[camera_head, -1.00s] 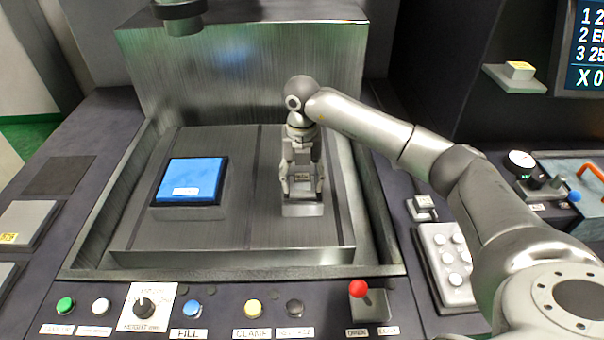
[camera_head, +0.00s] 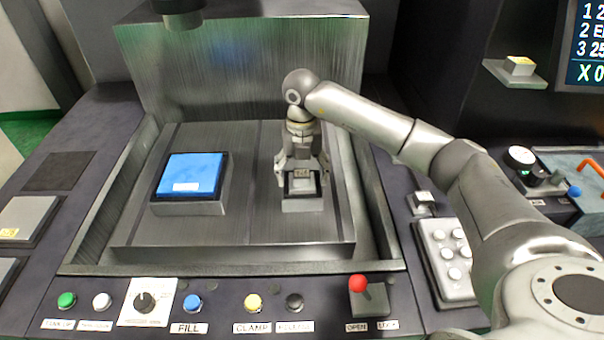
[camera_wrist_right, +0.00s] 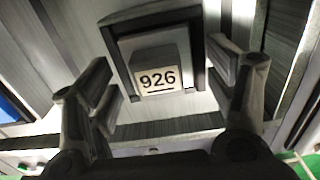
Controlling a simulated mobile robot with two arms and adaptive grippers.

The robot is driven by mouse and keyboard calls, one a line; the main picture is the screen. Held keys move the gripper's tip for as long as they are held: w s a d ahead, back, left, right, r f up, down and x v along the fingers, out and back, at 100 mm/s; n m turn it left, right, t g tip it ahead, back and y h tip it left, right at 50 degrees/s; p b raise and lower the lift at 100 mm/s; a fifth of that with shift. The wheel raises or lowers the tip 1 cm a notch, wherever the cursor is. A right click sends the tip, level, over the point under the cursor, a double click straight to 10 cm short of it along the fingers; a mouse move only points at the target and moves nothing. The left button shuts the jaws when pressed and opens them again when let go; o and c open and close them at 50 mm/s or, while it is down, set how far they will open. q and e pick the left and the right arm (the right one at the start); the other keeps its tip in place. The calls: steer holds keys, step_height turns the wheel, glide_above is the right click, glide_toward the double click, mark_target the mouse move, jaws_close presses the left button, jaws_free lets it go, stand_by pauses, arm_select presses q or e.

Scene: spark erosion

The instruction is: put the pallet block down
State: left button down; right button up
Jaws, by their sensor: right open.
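The pallet block is a small grey block labelled 926 (camera_wrist_right: 157,78). It sits in a dark-rimmed square seat (camera_wrist_right: 195,22) on the machine table, and it also shows in the head view (camera_head: 302,184). My right gripper (camera_head: 301,178) is over the block with its fingers spread. In the right wrist view its two fingers (camera_wrist_right: 168,85) stand on either side of the block, with gaps between them and it. The gripper is empty. My left gripper does not show.
A blue-topped block (camera_head: 190,174) sits on the left of the grooved table (camera_head: 235,225). The tank's rim (camera_head: 230,269) surrounds the table. Buttons and a red-knobbed lever (camera_head: 359,283) line the front panel. A round head (camera_head: 181,14) hangs above, at the back left.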

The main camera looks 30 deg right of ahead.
mark_target(302, 173)
step_height(302, 173, up, 12)
steer(key=b, duration=0.2)
steer(key=shift+b, duration=0.35)
